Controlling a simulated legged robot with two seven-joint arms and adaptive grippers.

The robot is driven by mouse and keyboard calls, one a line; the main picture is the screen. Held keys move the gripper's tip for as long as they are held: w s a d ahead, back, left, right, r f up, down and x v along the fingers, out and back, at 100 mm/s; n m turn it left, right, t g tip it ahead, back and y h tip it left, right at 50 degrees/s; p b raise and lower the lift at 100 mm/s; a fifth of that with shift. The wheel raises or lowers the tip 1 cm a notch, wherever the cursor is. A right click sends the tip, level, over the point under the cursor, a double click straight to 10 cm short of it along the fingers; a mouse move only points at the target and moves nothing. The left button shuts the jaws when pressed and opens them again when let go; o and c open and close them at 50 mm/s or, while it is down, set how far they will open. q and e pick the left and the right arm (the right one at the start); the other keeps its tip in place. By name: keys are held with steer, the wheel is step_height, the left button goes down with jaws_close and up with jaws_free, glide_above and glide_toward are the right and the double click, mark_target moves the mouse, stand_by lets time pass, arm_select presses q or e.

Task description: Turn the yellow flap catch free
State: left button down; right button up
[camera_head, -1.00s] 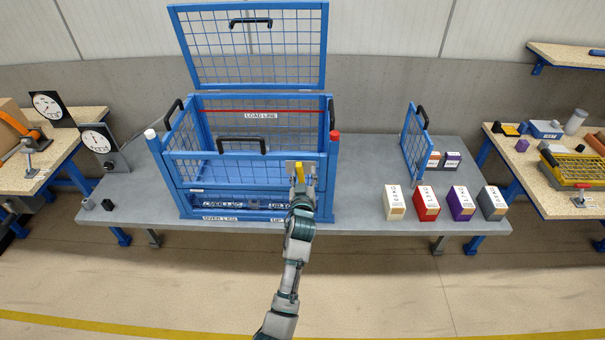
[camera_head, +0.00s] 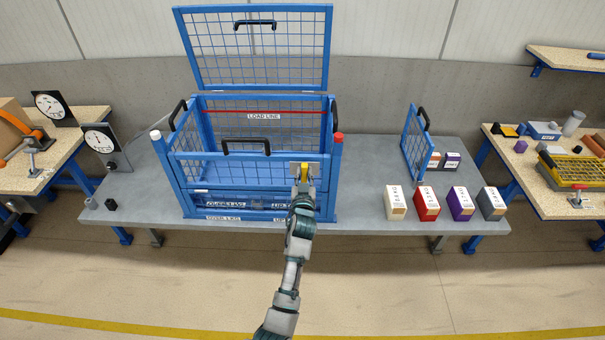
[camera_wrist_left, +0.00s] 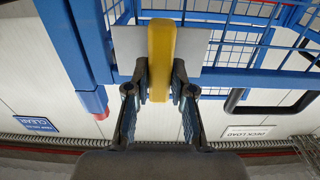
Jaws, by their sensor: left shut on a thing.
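The yellow flap catch (camera_head: 305,170) is on a grey plate on the front of the blue mesh crate (camera_head: 180,186), near its right corner. In the left wrist view the catch (camera_wrist_left: 161,45) is a long yellow bar, lined up with my fingers, in front of the grey plate (camera_wrist_left: 130,48). My left gripper (camera_head: 304,183) has come in from the front. Its two fingers (camera_wrist_left: 159,90) are closed on either side of the catch's near end. The fingers and wrist hide part of the catch in the head view. My right gripper is not in view.
The crate's mesh lid (camera_head: 257,50) stands open at the back. A red-capped post (camera_head: 336,138) stands just right of the catch. Several coloured boxes (camera_head: 427,203) and an upright blue mesh panel (camera_head: 416,145) are on the table's right. The table between crate and boxes is clear.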

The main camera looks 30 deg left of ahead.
arm_select(q)
steer(key=shift+f, duration=0.3)
steer(key=c, duration=1)
jaws_free()
steer(key=shift+d, duration=0.1)
steer(key=shift+r, duration=0.1)
steer(key=v, duration=1.2)
steer(key=shift+w, duration=0.15)
